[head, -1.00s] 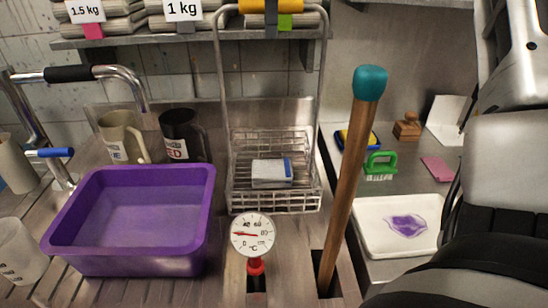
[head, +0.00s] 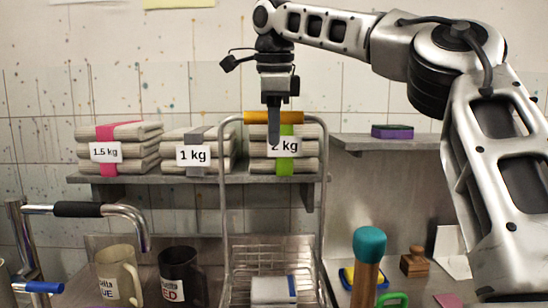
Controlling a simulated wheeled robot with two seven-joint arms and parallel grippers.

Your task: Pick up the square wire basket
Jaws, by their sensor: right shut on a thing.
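The square wire basket (head: 231,230) is in the middle of the head view, with a tall wire frame and a yellow grip on top. A white box with a blue edge (head: 274,290) is inside it. The basket's lower part is below the frame. My right gripper (head: 274,122) points down over the yellow grip at its middle and is shut on it. A dark finger shows in front of the grip; the other finger is hidden. The basket appears raised against the background. My left gripper is not in view.
Behind the basket, a shelf (head: 210,181) holds stacked grey bundles labelled 1.5 kg (head: 105,153), 1 kg and 2 kg. A cream mug (head: 117,277) and a black mug (head: 181,278) stand left. A teal-topped pole (head: 369,244) stands close on the right. A chrome tap (head: 75,210) is far left.

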